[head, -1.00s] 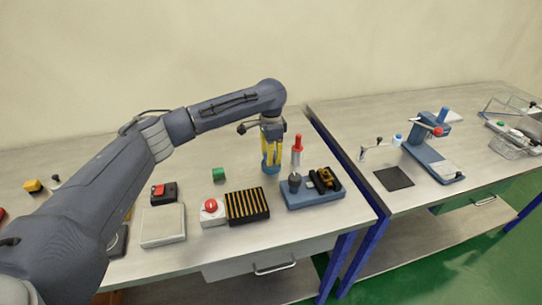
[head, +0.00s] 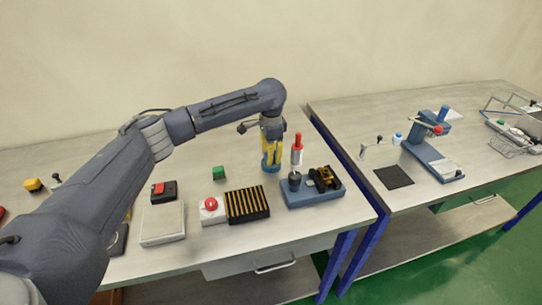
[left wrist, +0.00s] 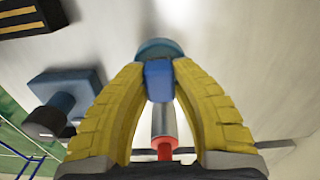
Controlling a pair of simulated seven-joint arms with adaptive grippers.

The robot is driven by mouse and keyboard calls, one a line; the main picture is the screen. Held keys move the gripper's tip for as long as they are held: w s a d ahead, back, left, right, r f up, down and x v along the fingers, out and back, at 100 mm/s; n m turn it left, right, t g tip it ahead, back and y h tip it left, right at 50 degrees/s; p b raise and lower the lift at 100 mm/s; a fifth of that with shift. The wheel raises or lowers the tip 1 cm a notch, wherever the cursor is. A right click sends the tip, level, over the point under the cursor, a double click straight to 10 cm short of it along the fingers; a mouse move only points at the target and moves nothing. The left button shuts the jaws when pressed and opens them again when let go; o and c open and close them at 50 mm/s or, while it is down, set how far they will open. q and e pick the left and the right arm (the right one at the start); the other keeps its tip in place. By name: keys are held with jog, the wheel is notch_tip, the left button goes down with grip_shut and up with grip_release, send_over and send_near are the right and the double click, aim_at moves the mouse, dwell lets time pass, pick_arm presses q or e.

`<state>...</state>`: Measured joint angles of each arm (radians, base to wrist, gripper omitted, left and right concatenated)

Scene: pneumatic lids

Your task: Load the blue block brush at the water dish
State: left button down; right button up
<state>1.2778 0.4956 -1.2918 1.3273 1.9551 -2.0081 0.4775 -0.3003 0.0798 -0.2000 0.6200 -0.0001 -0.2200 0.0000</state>
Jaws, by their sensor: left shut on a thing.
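My left gripper (head: 271,157) is shut on a blue block (left wrist: 158,80), the blue block brush. The block sits between the two yellow fingertips in the left wrist view. The round teal water dish (left wrist: 160,48) is right at the block's far end, and its rim shows below the fingers in the head view (head: 271,168). I cannot tell whether the block touches the water or the dish. The fingers hide most of the block in the head view. My right gripper is not in view.
A red-topped cylinder (head: 297,149) stands close to the right of the gripper. A blue tray (head: 318,198) with dark parts lies in front of it.

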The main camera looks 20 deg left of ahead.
pick_arm(q)
jog(key=shift+r, duration=3.45)
